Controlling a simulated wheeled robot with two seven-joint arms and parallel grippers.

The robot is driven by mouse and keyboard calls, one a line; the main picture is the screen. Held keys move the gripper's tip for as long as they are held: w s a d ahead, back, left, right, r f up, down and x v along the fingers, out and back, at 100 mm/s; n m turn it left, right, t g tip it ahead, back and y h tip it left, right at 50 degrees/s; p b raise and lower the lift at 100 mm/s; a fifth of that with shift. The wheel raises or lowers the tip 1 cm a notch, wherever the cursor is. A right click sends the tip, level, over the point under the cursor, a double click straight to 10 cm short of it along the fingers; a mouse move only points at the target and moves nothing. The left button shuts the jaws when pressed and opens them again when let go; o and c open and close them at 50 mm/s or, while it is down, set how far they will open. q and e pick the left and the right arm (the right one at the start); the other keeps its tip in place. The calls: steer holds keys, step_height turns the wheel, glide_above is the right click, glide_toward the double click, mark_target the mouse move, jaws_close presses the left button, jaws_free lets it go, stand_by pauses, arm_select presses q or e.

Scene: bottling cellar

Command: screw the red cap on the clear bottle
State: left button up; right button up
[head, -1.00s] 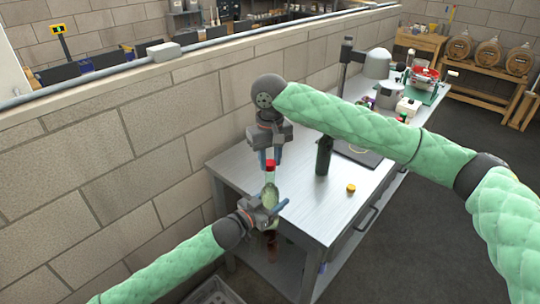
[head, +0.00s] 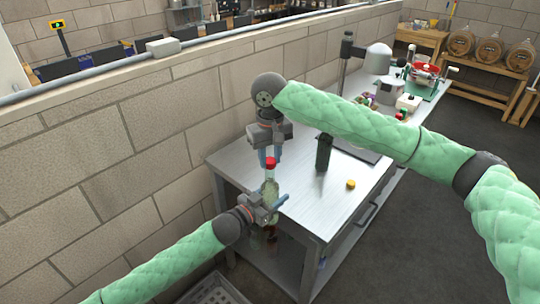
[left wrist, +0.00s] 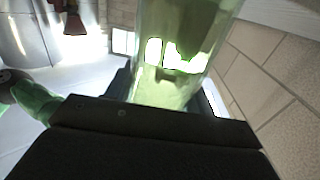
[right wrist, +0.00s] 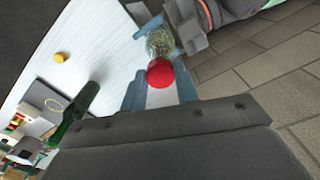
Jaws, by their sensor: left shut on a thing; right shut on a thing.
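The clear bottle (head: 269,189) stands upright, with pale greenish glass, beside the near left edge of the metal table. My left gripper (head: 268,207) is shut around its body; the bottle also fills the top of the left wrist view (left wrist: 180,60). The red cap (head: 271,163) is at the top of the bottle. My right gripper (head: 270,157) points down from above and is shut on the cap. In the right wrist view the cap (right wrist: 160,73) sits between the blue fingertips, in line with the bottle (right wrist: 160,42). I cannot tell how the threads sit.
The metal table (head: 300,205) has a dark green bottle (head: 323,152) and a yellow cap (head: 350,184) on it. A bench press (head: 345,60) and small coloured items stand farther back. A block wall (head: 110,150) runs along the left. A grey crate (head: 215,292) is on the floor.

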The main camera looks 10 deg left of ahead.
steer(key=shift+f, duration=0.3)
steer(key=m, duration=0.4)
steer(key=shift+a, duration=0.1)
steer(key=m, duration=0.7)
steer(key=shift+a+m, duration=0.1)
steer(key=shift+m, duration=0.2)
steer(key=m, duration=1.1)
steer(key=shift+w+m, duration=0.1)
steer(key=shift+m, duration=0.2)
steer(key=o, duration=0.9)
